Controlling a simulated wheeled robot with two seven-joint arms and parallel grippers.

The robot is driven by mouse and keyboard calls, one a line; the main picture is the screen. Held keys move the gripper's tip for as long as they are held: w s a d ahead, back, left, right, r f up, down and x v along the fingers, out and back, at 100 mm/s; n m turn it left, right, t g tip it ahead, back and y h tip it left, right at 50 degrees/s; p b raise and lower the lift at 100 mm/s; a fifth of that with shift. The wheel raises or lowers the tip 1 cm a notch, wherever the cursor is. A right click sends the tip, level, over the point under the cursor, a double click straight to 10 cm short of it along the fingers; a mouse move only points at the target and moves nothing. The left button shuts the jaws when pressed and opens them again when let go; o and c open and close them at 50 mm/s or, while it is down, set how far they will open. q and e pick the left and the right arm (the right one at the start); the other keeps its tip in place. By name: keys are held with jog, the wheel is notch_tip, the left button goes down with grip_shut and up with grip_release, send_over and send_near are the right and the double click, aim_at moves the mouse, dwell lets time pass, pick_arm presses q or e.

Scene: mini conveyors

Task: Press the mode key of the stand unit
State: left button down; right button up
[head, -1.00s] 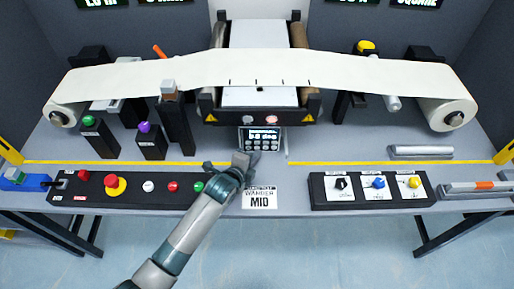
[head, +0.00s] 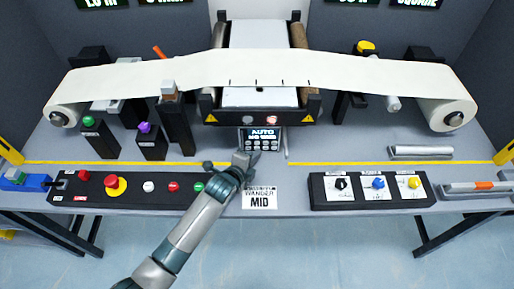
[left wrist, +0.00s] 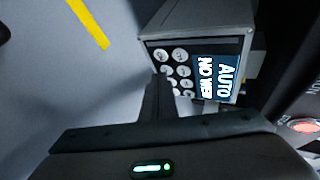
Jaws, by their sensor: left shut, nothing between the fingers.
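The stand unit (head: 263,133) is a small grey box with a lit display and round white keys, in front of the web machine. Its display (left wrist: 216,76) reads AUTO with NO WEB beside it. In the left wrist view several keys (left wrist: 180,55) show in two columns beside the display. My left gripper (head: 243,160) is shut and empty, at the lower left of the unit. In the left wrist view its fingertips (left wrist: 161,78) are at the keypad and hide part of it. I cannot tell whether they touch a key. My right gripper is not in view.
A white WANDER MID card (head: 260,198) lies below the unit. A button panel (head: 130,188) is at the left, and a knob panel (head: 370,188) at the right. The white web (head: 340,70) spans the rollers behind. The yellow line (head: 370,163) crosses fairly clear tabletop.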

pick_arm(q)
jog(key=shift+s+p, duration=0.35)
jog(key=shift+s, duration=0.3)
jog(key=shift+s, duration=0.1)
jog(key=shift+s+r+p, duration=0.1)
jog(key=shift+s+p, duration=0.75)
jog(key=shift+s, duration=0.35)
jog(key=shift+s+p, duration=0.45)
jog(key=shift+s, duration=0.75)
jog(key=shift+d, duration=0.1)
